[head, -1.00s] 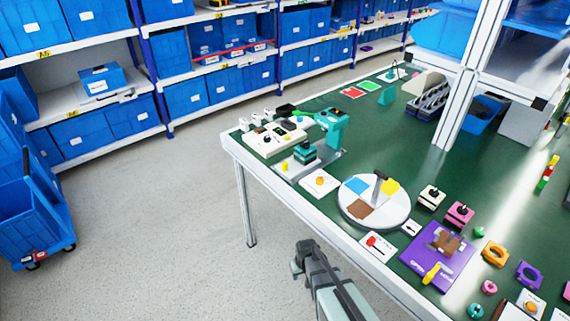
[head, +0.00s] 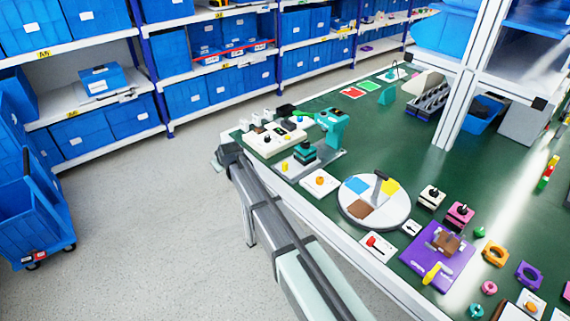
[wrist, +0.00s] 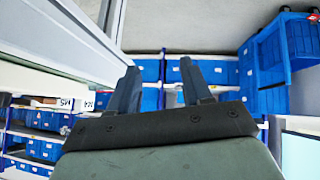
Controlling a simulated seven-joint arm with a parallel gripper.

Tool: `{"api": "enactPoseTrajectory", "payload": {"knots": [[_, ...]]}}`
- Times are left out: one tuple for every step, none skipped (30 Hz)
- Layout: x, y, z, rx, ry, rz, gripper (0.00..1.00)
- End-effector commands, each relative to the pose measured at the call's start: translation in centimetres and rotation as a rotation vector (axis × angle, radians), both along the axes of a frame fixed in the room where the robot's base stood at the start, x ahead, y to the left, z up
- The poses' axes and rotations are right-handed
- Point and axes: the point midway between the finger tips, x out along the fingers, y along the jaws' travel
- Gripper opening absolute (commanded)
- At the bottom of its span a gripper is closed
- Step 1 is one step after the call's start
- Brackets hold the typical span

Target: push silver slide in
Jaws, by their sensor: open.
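A grey, silver-looking plate (head: 323,160) lies near the table's left end, under a teal press-like device (head: 333,126) and a dark teal block (head: 305,152). I cannot make out for sure which part is the silver slide. My gripper (head: 226,157) is just off the table's left front corner, left of the plate and apart from it. In the wrist view my gripper (wrist: 158,70) shows two dark fingers spread apart with nothing between them. The wrist view faces the shelves, and no slide shows there.
The green table (head: 330,205) has a white front edge. Near the plate are a white switch panel (head: 272,143) and a white box with a yellow knob (head: 319,182). A round disc (head: 373,219) and a purple board (head: 452,240) stand to the right. The floor in front is clear.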

Motion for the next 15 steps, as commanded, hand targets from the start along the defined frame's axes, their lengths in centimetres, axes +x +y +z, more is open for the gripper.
{"api": "enactPoseTrajectory", "payload": {"knots": [[0.7, -1.0, 1.5, -0.024, 0.023, -0.004, 0.49], [1.0, -1.9, 2.2, -0.041, 0.044, -0.008, 0.49], [1.2, -3.2, 3.1, -0.068, 0.075, -0.014, 0.49], [1.3, -4.2, 3.7, -0.088, 0.101, -0.016, 0.49], [1.4, -5.3, 4.3, -0.107, 0.126, -0.021, 0.49], [1.5, -6.8, 5.2, -0.133, 0.162, -0.027, 0.49], [1.5, -7.9, 5.9, -0.153, 0.192, -0.031, 0.49], [1.5, -9.1, 6.6, -0.173, 0.218, -0.036, 0.49], [1.4, -10.7, 7.6, -0.198, 0.258, -0.04, 0.49], [1.3, -11.9, 8.5, -0.216, 0.288, -0.045, 0.49], [1.2, -13.1, 9.2, -0.234, 0.318, -0.049, 0.49], [0.9, -14.6, 10.4, -0.257, 0.357, -0.053, 0.49], [0.7, -15.8, 11.2, -0.273, 0.387, -0.056, 0.49], [0.4, -16.8, 12.0, -0.288, 0.414, -0.058, 0.49], [0.1, -18.1, 13.0, -0.306, 0.451, -0.062, 0.49]]}}
